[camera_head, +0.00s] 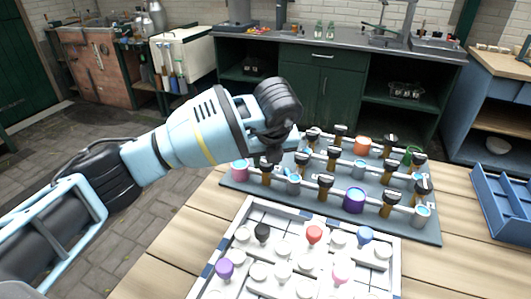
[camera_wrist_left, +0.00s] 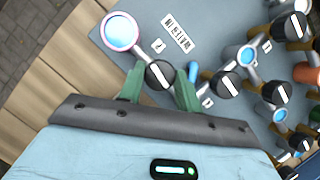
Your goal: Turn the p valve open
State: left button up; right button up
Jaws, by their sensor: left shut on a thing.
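A grey valve board (camera_head: 330,215) lies on the wooden table and carries several black knobs with white stripes on pipes. My left gripper (camera_head: 270,158) reaches down at the board's left side. In the wrist view its green fingers (camera_wrist_left: 160,84) are on either side of a black knob (camera_wrist_left: 160,75), shut on it. The knob's white stripe runs diagonally. A pink-rimmed round cup (camera_wrist_left: 121,33) is beside it at the pipe's end; it also shows in the head view (camera_head: 240,170). A label plate (camera_wrist_left: 179,33) lies near; I cannot read which valve is p. My right gripper is not in view.
A white panel with a blue-and-white border (camera_head: 222,247) and coloured knobs lies in front of the board. A blue tray (camera_head: 505,208) is at the right. Other valves (camera_wrist_left: 229,84) and pipes stand close to the gripper's right.

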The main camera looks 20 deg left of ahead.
pick_arm(q)
jog(key=shift+r+n+y+p, duration=0.15)
jog(key=shift+n+y+p, duration=0.35)
jog(key=shift+n, duration=0.5)
jog(key=o, duration=0.9)
jog(key=shift+o, duration=0.5)
jog(key=v, duration=0.7)
jog(key=shift+r, duration=0.3)
